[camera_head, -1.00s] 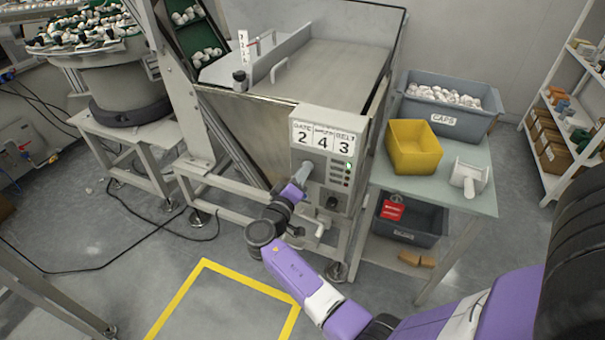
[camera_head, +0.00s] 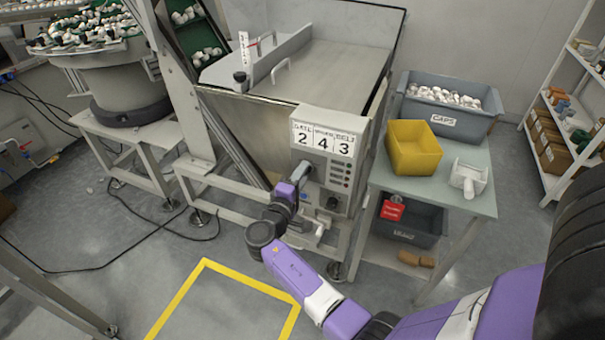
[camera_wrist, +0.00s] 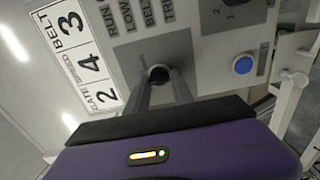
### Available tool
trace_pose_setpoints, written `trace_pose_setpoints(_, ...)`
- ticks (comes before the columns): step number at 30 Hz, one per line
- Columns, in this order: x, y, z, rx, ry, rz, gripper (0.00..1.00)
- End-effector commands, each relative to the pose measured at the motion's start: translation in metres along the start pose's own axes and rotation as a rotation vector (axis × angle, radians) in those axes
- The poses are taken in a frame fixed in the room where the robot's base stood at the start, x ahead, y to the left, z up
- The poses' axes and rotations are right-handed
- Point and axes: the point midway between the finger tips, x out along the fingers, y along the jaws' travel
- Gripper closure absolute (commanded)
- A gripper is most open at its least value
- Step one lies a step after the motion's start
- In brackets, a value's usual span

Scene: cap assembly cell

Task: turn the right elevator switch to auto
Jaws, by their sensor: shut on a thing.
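The control panel (camera_head: 340,178) is a light grey box on the front of the hopper, with a "2 4 3" plate along its top. A dark round knob (camera_wrist: 158,73) sits on the panel beside that plate, and its markings are hidden. My gripper (camera_wrist: 160,78) is shut on this knob, with one finger on each side. In the head view my gripper (camera_head: 303,172) reaches the panel's left side, and the knob is hidden behind it. A second black selector (camera_head: 333,203) is at the panel's lower right; part of it shows in the wrist view (camera_wrist: 232,4).
A blue button (camera_wrist: 243,65) and a column of lamps (camera_head: 348,176) are on the panel near my gripper. A table (camera_head: 480,205) to the right carries a yellow bin (camera_head: 414,152), a white scoop (camera_head: 468,180) and a caps crate (camera_head: 465,123). Floor inside the yellow lines is clear.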

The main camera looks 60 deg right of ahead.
Motion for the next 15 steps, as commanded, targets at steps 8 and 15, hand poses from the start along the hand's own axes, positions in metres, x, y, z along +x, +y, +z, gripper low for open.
trace_pose_setpoints(8, -0.0012, -0.0015, -0.0003, -0.005, 0.002, -0.002, 1.0)
trace_pose_setpoints(15, -0.0009, -0.0012, -0.0002, -0.004, 0.001, -0.001, 0.49)
